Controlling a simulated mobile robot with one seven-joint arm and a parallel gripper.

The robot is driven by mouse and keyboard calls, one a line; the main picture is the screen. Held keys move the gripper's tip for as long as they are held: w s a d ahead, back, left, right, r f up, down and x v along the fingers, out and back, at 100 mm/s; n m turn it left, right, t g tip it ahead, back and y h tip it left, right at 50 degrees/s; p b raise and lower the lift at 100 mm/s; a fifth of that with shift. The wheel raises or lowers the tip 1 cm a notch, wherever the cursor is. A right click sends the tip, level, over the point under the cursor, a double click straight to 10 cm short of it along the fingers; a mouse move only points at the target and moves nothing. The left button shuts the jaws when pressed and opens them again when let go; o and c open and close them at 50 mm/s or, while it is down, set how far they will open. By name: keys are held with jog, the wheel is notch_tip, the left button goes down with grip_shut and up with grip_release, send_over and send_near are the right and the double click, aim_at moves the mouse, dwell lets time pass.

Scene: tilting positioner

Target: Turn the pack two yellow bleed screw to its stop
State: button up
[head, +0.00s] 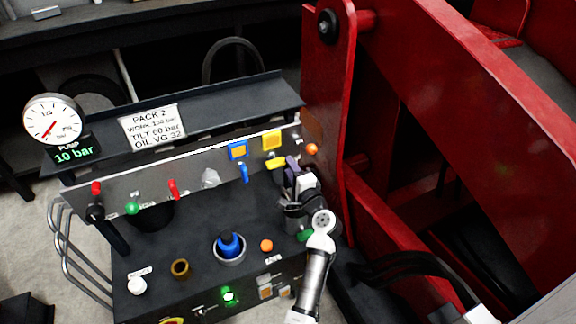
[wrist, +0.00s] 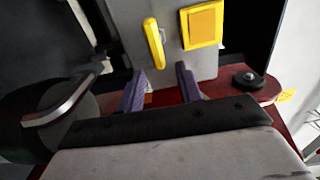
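The pack two panel (head: 205,178) carries a yellow bleed screw (head: 276,162) with a bar-shaped handle, below a yellow square plate (head: 271,140). In the wrist view the yellow handle (wrist: 154,43) stands nearly upright in the picture, left of the yellow plate (wrist: 201,25). My gripper (head: 291,165) is just right of the handle in the head view. In the wrist view its two purple fingers (wrist: 160,84) are apart with nothing held between them. The handle lies beyond the fingertips, toward the left finger; I see no contact.
A blue handle (head: 244,172) hangs below a blue plate (head: 238,150), left of the yellow one. An orange knob (head: 312,149) is right of it. The red positioner frame (head: 330,120) stands close on the right. A gauge (head: 53,120) and display reading 10 bar are at the left.

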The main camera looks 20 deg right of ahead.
jog(key=s+b, duration=0.1)
jog(key=s, duration=1)
jog(key=shift+d+b, duration=0.2)
jog(key=shift+b, duration=0.1)
jog(key=shift+s, duration=0.1)
